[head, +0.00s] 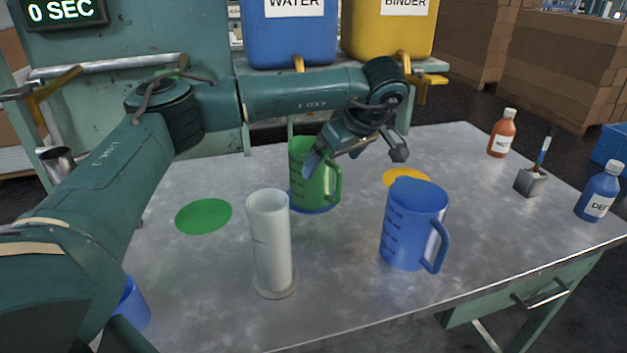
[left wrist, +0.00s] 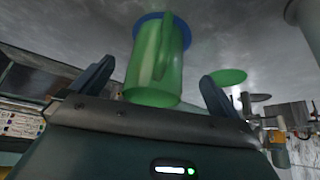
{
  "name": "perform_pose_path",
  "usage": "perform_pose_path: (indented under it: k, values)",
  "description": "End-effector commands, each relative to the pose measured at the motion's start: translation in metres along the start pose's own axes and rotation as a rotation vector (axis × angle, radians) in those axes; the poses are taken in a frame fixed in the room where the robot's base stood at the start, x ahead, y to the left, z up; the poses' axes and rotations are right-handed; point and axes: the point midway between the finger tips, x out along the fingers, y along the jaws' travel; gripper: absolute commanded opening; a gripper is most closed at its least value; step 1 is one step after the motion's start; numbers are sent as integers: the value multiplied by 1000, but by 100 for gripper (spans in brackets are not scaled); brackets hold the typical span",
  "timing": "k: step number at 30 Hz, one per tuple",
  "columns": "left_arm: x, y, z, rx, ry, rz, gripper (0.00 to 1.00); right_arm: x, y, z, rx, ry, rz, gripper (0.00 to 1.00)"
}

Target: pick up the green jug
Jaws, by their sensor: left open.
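The green jug (head: 307,180) stands upright on a blue disc (head: 318,210) on the table, its handle on the right in the head view. My left gripper (head: 357,157) is open and empty beside the jug's upper part, with one finger overlapping the jug in the picture. In the left wrist view the green jug (left wrist: 155,62) appears upside down, with its handle toward the camera. There it lies between the open fingers of my left gripper (left wrist: 155,88), beyond the tips; contact cannot be told. My right gripper is not in view.
A tall clear cylinder (head: 270,245) stands in front of the green jug. A blue jug (head: 410,225) stands to the right, near a yellow disc (head: 400,177). A green disc (head: 204,216) lies left. Bottles (head: 502,138) (head: 598,192) and a small holder (head: 530,182) stand at right.

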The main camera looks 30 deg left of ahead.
Motion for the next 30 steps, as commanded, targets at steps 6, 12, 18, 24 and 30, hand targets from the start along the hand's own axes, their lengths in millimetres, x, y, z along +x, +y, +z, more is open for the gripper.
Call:
perform_pose_path:
  k: [6,12,18,24,30]
  values:
    - [9,0,-16,-1,0,0,100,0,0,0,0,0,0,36]
    - [22,-1,-39,-5,-1,-2,100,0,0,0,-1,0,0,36]
    - [49,-1,-41,1,0,-2,100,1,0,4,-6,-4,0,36]
    - [54,0,-41,0,-1,1,100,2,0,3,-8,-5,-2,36]
    - [54,0,-41,0,-1,1,93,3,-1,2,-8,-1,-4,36]
